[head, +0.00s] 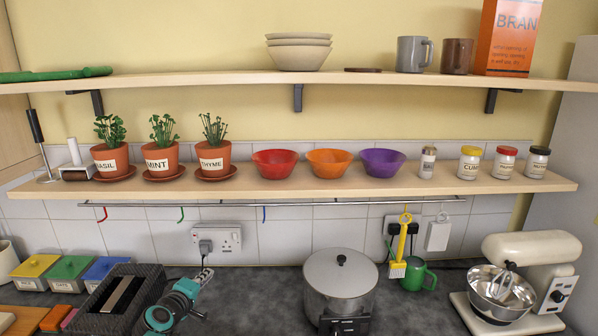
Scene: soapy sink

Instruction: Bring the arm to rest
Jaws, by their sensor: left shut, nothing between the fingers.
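My left gripper (206,274) shows at the lower left of the head view, at the end of my teal and grey wrist. Its fingers are together, with nothing seen between them. It is in front of the tiled back wall, over the dark worktop (262,300), below the wall socket (216,239). Whether it touches anything cannot be told. My right gripper is not in view.
A dark box-like appliance (104,312) is left of my wrist. A wooden shelf (300,188) with herb pots and bowls runs above. Bare worktop lies between wrist and pot.

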